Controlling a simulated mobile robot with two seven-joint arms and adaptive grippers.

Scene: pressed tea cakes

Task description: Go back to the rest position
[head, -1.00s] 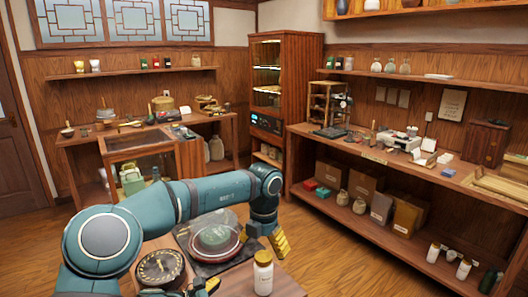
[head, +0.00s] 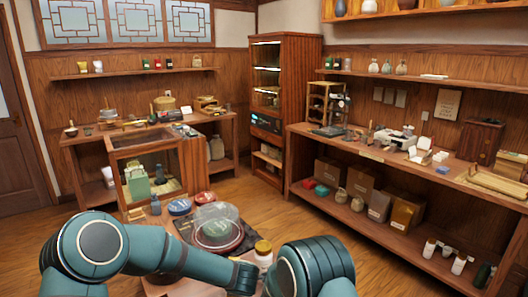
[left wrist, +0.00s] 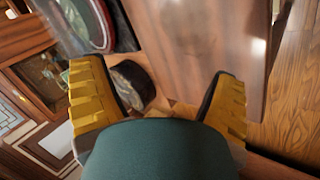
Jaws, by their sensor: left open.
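My left arm crosses the bottom of the head view, with its gripper out of that picture. In the left wrist view my left gripper (left wrist: 162,82) is open, yellow fingers wide apart with nothing between the pads. A clear dome (head: 217,228) over a red-rimmed round dish stands on a dark slab on the small table, beyond my arm. Its round rim (left wrist: 88,22) shows at the top of the left wrist view. A dark round object (left wrist: 132,84) lies on the wood beyond the left finger. My right gripper is not in view.
A blue-lidded round tin (head: 180,207) is behind the dome. A glass-topped case (head: 150,165) stands further back. A long shelf bench (head: 400,212) runs along the right. Open floor lies between.

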